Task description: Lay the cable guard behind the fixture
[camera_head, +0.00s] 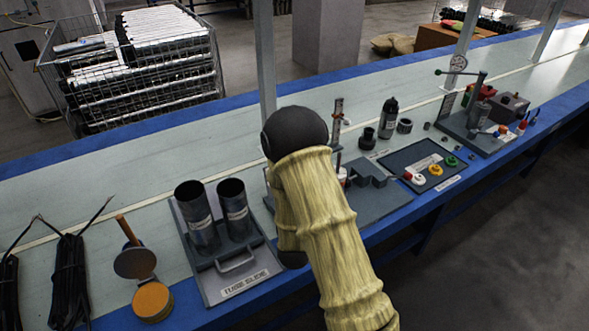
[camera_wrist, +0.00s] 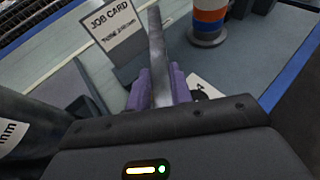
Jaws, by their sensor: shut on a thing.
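My gripper (camera_wrist: 160,84) shows its purple fingers in the wrist view, shut on a long, flat grey bar that seems to be the cable guard (camera_wrist: 158,48). The bar points away from the fingers, over a grey surface. In the head view my sleeved arm hides the gripper and the bar. A grey fixture plate with a stepped block (camera_head: 370,177) lies on the bench just right of my arm; its left part is hidden. Which station the task calls the fixture is not certain.
A tube slide tray with two dark tubes (camera_head: 235,208) stands left of my arm. A job card (camera_wrist: 112,27) and a banded orange, white and blue cylinder (camera_wrist: 208,18) stand near the bar. A tray with coloured parts (camera_head: 422,158) lies right. The bench behind is mostly clear, with upright posts (camera_head: 264,60).

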